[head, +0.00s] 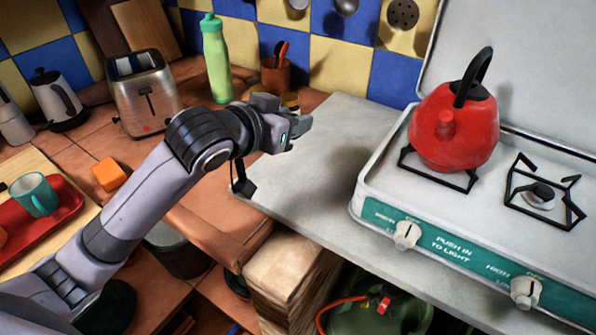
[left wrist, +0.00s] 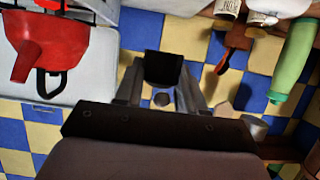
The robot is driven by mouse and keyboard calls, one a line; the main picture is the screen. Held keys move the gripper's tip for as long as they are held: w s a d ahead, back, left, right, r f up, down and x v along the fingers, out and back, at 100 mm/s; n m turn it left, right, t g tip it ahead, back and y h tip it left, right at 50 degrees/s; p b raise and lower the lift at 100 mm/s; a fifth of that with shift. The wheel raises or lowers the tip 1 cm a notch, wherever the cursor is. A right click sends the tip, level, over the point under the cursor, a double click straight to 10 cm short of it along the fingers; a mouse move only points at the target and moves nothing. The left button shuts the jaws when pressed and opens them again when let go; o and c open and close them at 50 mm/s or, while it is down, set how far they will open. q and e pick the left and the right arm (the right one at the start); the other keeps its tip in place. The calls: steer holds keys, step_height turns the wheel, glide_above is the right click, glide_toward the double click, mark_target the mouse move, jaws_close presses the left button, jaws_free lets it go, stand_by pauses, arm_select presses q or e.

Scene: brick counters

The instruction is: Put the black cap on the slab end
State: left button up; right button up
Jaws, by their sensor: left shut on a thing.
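My left gripper (head: 298,124) reaches over the grey slab (head: 322,170), near its left end and above its surface. In the left wrist view the gripper (left wrist: 162,84) is shut on a black block, which I take to be the black cap (left wrist: 163,67), with one finger on each side. In the head view I cannot make out the cap at the fingertips. The slab's left end borders the brown tiled counter. My right gripper is not in view.
A red kettle (head: 453,125) stands on the white stove (head: 375,190) to the right. A green bottle (head: 216,60) and a brown utensil pot (head: 277,76) stand behind the gripper. A toaster (head: 145,95) and an orange block (head: 109,174) are left. The slab's front is clear.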

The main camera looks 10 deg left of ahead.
mark_target(291, 189)
arm_select(q)
step_height(291, 189, down, 14)
steer(key=shift+r+b, duration=0.15)
steer(key=shift+b, duration=0.45)
steer(key=o, duration=1)
steer(key=shift+r, duration=0.1)
steer(key=v, duration=1.2)
